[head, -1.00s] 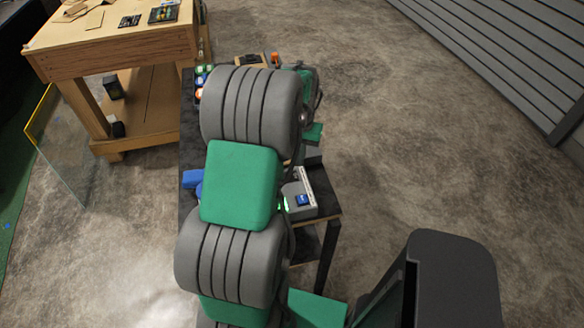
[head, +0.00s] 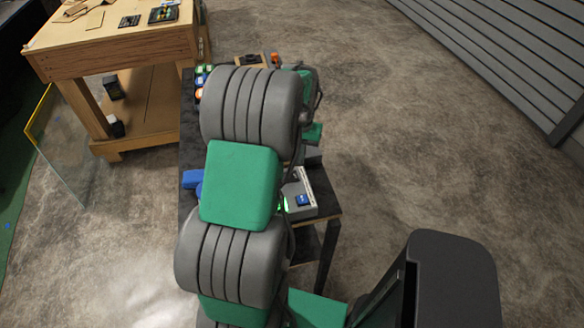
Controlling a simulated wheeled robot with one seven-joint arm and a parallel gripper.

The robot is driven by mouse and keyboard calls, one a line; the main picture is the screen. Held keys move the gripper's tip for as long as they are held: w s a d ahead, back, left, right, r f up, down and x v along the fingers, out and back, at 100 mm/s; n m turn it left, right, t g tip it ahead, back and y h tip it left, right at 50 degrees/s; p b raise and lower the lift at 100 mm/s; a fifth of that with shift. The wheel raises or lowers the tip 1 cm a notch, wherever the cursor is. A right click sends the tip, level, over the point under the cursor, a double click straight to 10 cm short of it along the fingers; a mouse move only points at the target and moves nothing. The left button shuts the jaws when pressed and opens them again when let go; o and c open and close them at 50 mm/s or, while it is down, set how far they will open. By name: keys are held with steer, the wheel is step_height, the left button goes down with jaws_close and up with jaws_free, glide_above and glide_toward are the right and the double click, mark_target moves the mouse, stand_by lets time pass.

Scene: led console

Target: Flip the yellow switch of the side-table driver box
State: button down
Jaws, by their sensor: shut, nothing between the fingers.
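A grey box with a white strip, a blue patch and a green glow (head: 300,198) sits on the dark side table (head: 327,202), just right of my arm. It may be the driver box, but my arm covers its left part. I cannot make out a yellow switch. My large grey and green arm links stretch over the table and hide most of its middle. My gripper and its fingertips cannot be seen behind the arm. A green part of my wrist shows at the table's right edge, beside a small dark grey shape.
A blue object (head: 193,179) lies at the table's left edge. Several small coloured items (head: 203,76) and a wooden tray (head: 252,61) are at its far end. A wooden workbench (head: 110,50) stands at upper left, near a glass panel (head: 62,150). The floor at right is clear.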

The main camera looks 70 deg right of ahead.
mark_target(292, 169)
steer(key=shift+f, duration=0.2)
steer(key=shift+f+b, duration=0.95)
steer(key=shift+f, duration=0.4)
steer(key=shift+w+a, duration=0.3)
steer(key=shift+w, duration=0.2)
steer(key=shift+w+a, duration=0.25)
steer(key=shift+w, duration=0.25)
step_height(292, 169, up, 7)
steer(key=p, duration=0.4)
steer(key=shift+s+d+p, duration=0.2)
steer(key=shift+s+p, duration=0.1)
steer(key=shift+s, duration=0.15)
